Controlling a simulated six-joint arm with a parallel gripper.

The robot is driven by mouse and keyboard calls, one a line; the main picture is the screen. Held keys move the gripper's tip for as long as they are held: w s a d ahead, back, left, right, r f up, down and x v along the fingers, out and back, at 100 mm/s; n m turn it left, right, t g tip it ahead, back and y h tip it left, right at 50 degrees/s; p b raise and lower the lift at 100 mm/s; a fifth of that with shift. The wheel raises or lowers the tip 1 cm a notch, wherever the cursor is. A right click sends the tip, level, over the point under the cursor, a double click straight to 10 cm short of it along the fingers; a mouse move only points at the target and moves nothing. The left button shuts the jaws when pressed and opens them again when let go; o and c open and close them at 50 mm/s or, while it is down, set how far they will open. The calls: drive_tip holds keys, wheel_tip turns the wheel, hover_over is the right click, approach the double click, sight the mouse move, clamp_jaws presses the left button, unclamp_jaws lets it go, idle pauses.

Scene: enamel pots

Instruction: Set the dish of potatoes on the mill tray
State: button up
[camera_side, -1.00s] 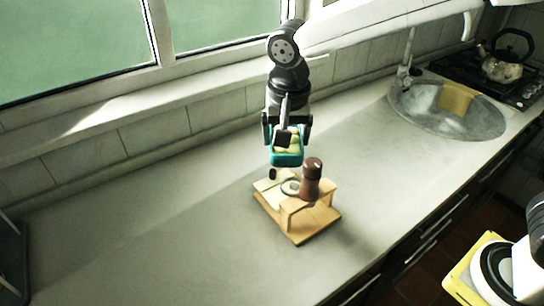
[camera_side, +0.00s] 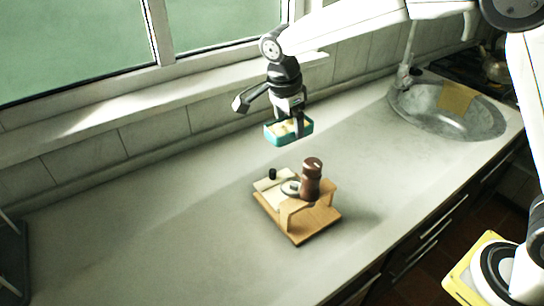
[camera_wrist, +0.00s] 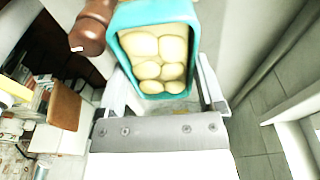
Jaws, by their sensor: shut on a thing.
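A teal rectangular dish (camera_side: 291,138) with several pale yellow potatoes (camera_side: 285,127) is held above the counter. My gripper (camera_side: 290,112) is shut on the dish, which also shows in the wrist view (camera_wrist: 128,45) between the two fingers. The mill tray, a wooden board (camera_side: 305,236), sits on the counter below and clear of the dish. It carries a brown mill (camera_side: 311,180), a small wooden stand (camera_side: 296,209), a pale block with a black knob (camera_side: 272,175) and a small round light piece. The mill (camera_wrist: 92,27) shows left of the dish in the wrist view.
The counter (camera_side: 150,235) is clear around the tray. A metal sink (camera_side: 430,118) with a tan cloth (camera_side: 457,98) lies to the right, before a partly hidden stove. The tiled wall and window stand behind the dish.

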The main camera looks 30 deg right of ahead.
hover_over(288, 192)
drive_tip(key=f, duration=1.3)
drive_tip(key=shift+w+a, duration=0.2)
drive_tip(key=shift+a, duration=0.05)
drive_tip(key=shift+f, duration=0.15)
drive_tip(key=shift+f, duration=1.95)
drive_tip(key=shift+f, duration=0.75)
drive_tip(key=o, duration=1.2)
drive_tip(key=shift+s, duration=0.1)
drive_tip(key=r, duration=0.5)
drive_tip(key=a+r, duration=0.1)
drive_tip(key=r, duration=0.1)
drive_tip(key=shift+a+r, duration=0.1)
drive_tip(key=shift+r, duration=0.3)
